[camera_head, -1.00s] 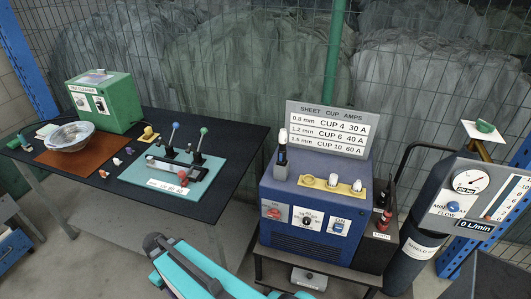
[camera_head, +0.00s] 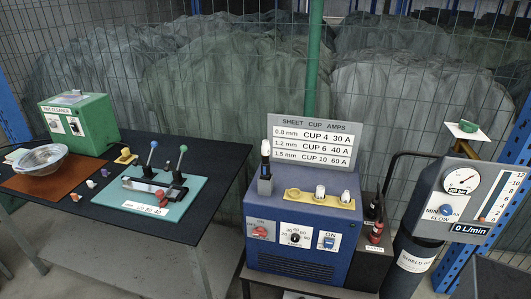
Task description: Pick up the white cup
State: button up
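Two small white cups stand on a yellow strip (camera_head: 305,197) on top of the blue machine: one white cup (camera_head: 319,192) and another white cup (camera_head: 345,197) to its right. An empty-looking yellow ring spot is at the strip's left end. A dark upright piece with a white tip (camera_head: 265,150) stands left of the strip. Small pale pieces lie on the dark table at left, including a whitish one (camera_head: 90,184); I cannot tell if these are cups. Which cup is meant is unclear. My gripper is not in view.
The blue machine (camera_head: 290,240) carries a sign (camera_head: 315,140) listing cups and amps. The dark table (camera_head: 110,215) holds a green box (camera_head: 85,123), a glass bowl (camera_head: 40,160) and a teal board with levers (camera_head: 150,205). A gas cylinder with a flow panel (camera_head: 460,200) stands right.

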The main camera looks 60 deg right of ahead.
aim_at(266, 146)
jog(key=z, duration=1.65)
jog(key=i, duration=0.35)
jog(key=z, duration=0.15)
jog(key=k, duration=0.55)
jog(key=z, duration=0.2)
